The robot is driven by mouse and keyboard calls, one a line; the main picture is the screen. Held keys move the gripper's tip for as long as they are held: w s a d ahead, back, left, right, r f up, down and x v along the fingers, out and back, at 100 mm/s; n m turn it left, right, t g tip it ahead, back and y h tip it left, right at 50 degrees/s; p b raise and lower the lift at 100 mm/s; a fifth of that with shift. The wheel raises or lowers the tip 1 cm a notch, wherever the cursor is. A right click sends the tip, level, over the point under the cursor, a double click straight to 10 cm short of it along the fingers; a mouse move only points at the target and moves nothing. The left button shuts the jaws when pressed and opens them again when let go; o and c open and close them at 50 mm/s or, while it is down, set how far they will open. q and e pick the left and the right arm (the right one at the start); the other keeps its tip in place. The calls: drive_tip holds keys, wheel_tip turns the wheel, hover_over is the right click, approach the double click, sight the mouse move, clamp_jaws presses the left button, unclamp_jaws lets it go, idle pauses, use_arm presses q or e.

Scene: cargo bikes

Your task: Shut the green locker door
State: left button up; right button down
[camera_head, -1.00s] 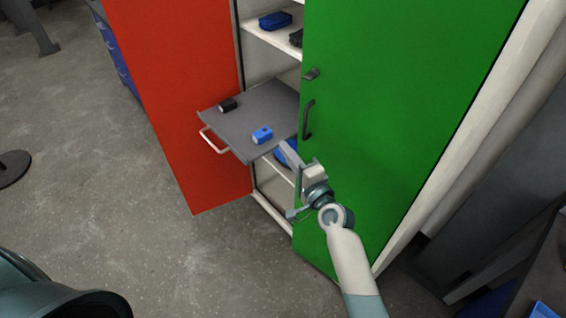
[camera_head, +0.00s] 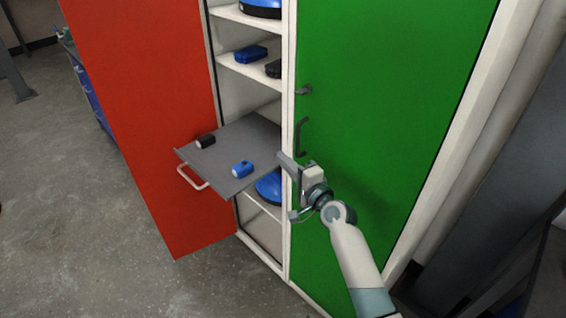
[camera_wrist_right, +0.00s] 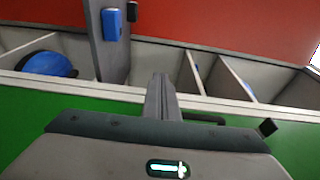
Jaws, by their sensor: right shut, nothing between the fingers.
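The green locker door (camera_head: 390,100) stands on the right half of the cabinet. Its left edge lies along the cabinet's white middle upright and looks flush or nearly so; a small gap cannot be ruled out. Its dark handle (camera_head: 300,137) and a latch knob (camera_head: 303,91) are near that edge. In the right wrist view the green door (camera_wrist_right: 25,115) fills the lower part, beside the white edge. My right gripper (camera_head: 287,161) is shut and empty, in front of the door's left edge, below the handle. Contact with the door cannot be told. My left gripper is not in view.
A red door (camera_head: 150,120) stands open on the left. A grey pull-out shelf (camera_head: 215,160) juts out beside my right gripper, bearing a blue item (camera_head: 242,169) and a black one (camera_head: 205,141). Open floor (camera_head: 80,220) lies at the left.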

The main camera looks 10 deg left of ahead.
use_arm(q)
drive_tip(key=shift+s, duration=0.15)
use_arm(e)
drive_tip(key=shift+s+d, duration=0.1)
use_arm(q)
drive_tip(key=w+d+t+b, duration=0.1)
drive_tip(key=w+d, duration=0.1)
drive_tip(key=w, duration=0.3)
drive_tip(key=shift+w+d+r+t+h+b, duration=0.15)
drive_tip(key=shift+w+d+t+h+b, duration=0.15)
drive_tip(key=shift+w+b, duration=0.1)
use_arm(e)
drive_tip(key=v, duration=1.7)
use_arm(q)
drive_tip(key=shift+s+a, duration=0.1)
use_arm(e)
drive_tip(key=shift+s+r, duration=0.1)
